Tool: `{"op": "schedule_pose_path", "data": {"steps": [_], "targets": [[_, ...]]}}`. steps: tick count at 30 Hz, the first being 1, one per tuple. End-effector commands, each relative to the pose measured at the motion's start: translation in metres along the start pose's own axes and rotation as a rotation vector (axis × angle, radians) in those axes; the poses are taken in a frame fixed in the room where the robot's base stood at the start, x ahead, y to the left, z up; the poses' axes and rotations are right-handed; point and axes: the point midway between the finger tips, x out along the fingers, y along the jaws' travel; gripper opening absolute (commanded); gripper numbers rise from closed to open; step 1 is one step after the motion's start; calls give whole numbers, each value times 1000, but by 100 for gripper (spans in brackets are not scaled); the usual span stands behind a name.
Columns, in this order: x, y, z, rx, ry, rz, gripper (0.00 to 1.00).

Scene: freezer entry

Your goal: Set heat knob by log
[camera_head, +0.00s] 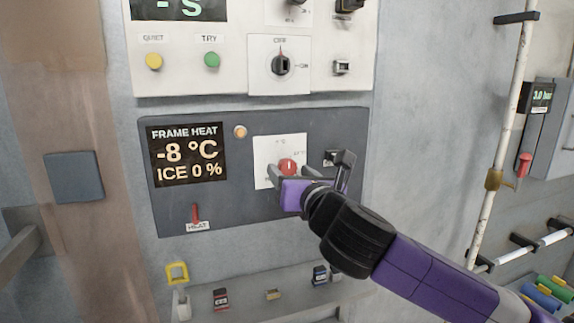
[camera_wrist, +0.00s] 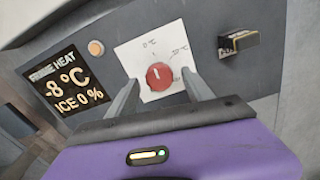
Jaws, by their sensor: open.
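The red heat knob (camera_head: 288,167) sits on a white dial plate (camera_head: 262,150) on the dark frame heat panel (camera_head: 245,124). It also shows in the wrist view (camera_wrist: 159,76), between my fingers, with its light pointer mark roughly toward the top of the plate. My gripper (camera_head: 305,172) is open, its two fingers on either side of the knob; I cannot tell whether they touch it. The display (camera_head: 188,154) reads FRAME HEAT, -8 °C, ICE 0 %. Some dial markings are blurred or hidden by a finger. No log is readable in view.
A red HEAT lever (camera_head: 195,214) and an amber lamp (camera_head: 240,132) are on the same panel. A black protruding part (camera_wrist: 238,41) is right of the dial. Above is a white panel (camera_head: 235,80) with buttons and an OFF knob. A ledge (camera_head: 245,296) with small items runs below.

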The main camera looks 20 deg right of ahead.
Motion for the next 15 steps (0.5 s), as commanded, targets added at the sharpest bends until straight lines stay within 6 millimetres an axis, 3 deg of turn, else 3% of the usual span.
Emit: {"op": "schedule_pose_path", "data": {"steps": [6, 15], "targets": [[24, 0, 1, 1, -1, 0, 59], [28, 0, 0, 1, -1, 1, 59]]}}
